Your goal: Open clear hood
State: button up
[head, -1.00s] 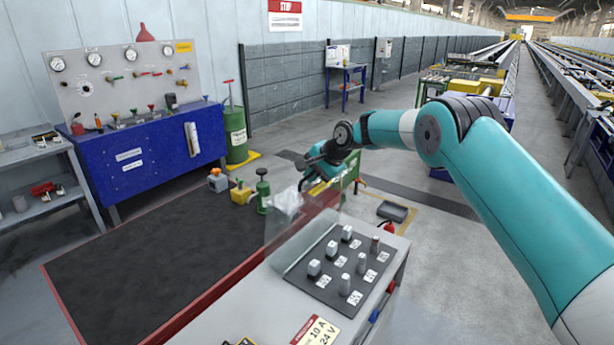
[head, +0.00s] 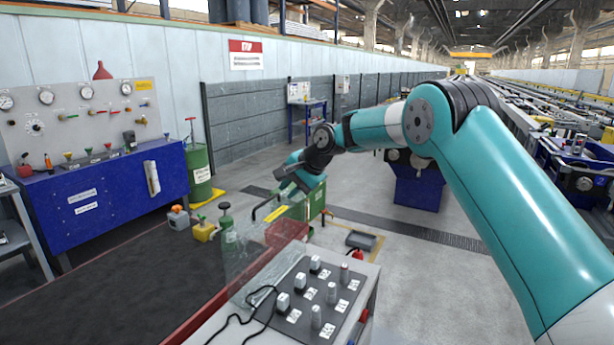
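The clear hood (head: 248,262) is a see-through pane at the back-left edge of the grey switch box (head: 365,283). It stands raised and tilted, and the dark panel with its several grey knobs (head: 317,315) looks uncovered. My gripper (head: 272,204) is above the pane's upper edge, with dark fingers pointing down and left. It is small and seen from behind, so I cannot tell whether it is open or shut, or whether it touches the hood.
A dark mat (head: 90,290) with a red edge lies left of the box. Small bottles and a green cylinder (head: 226,222) stand behind it. A blue bench (head: 100,195) with gauges is at the left. A grey tray (head: 360,240) lies on the floor.

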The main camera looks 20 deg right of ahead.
jog(key=b+v, duration=0.1)
jog(key=v, duration=0.8)
jog(key=shift+r+b, duration=0.25)
jog(key=shift+b, duration=0.15)
jog(key=shift+s, duration=0.15)
jog(key=shift+c, duration=0.2)
